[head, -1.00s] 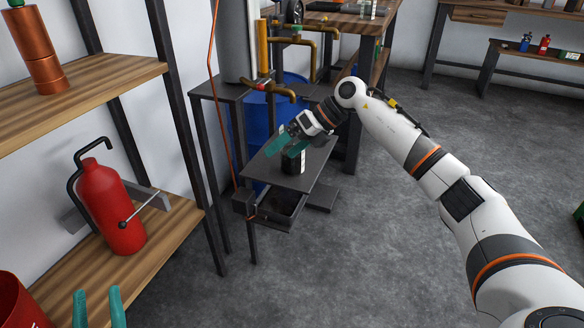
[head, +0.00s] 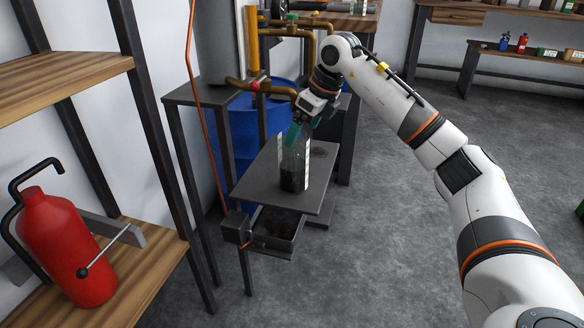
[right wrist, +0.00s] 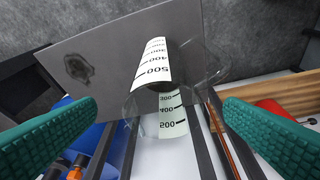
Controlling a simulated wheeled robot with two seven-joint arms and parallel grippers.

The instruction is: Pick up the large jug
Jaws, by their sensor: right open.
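The large jug (head: 293,178) is a clear vessel with dark contents low inside and white measuring scales. It stands upright on a small grey metal table (head: 258,180). In the right wrist view the jug (right wrist: 188,88) shows between and beyond the two teal fingers, its printed numbers reaching 500. My right gripper (head: 292,136) is at the jug's upper part in the head view. In the wrist view the gripper (right wrist: 161,106) is open, with space between its fingers. Whether a finger touches the jug I cannot tell. My left gripper is out of view.
A blue barrel (head: 262,120) and brass pipes (head: 252,45) stand behind the small table. Bare floor (head: 400,250) lies to the right. A dark stain (right wrist: 78,66) marks the tabletop.

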